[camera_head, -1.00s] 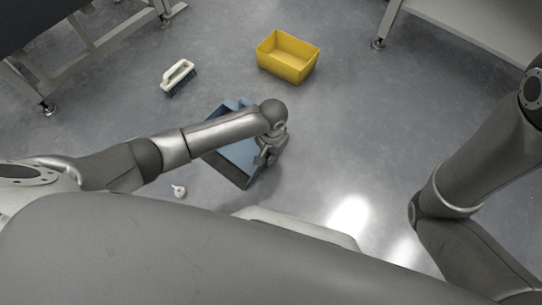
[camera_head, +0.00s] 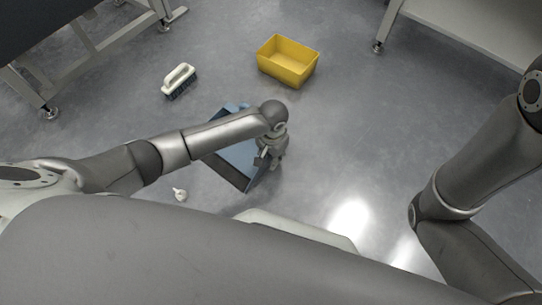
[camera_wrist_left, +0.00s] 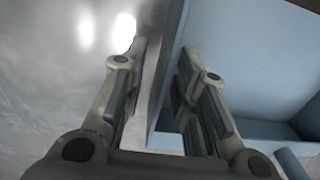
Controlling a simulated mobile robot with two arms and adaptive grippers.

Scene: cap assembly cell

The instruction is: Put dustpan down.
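The blue dustpan (camera_head: 236,157) lies on the grey floor below my left forearm, partly hidden by the arm. My left gripper (camera_head: 266,157) is at the dustpan's right side wall. In the left wrist view the dustpan (camera_wrist_left: 245,60) fills the right side, and its thin wall runs between the two fingers of my left gripper (camera_wrist_left: 168,85). The fingers stand apart, with a gap showing between the left finger and the wall. My right arm shows at the right edge of the head view, but its gripper is out of view.
A yellow bin (camera_head: 288,62) stands on the floor beyond the dustpan. A white-handled brush (camera_head: 179,79) lies at the upper left. A small white object (camera_head: 179,194) lies near my base. Table legs stand at the upper left and upper right. The floor right of the dustpan is clear.

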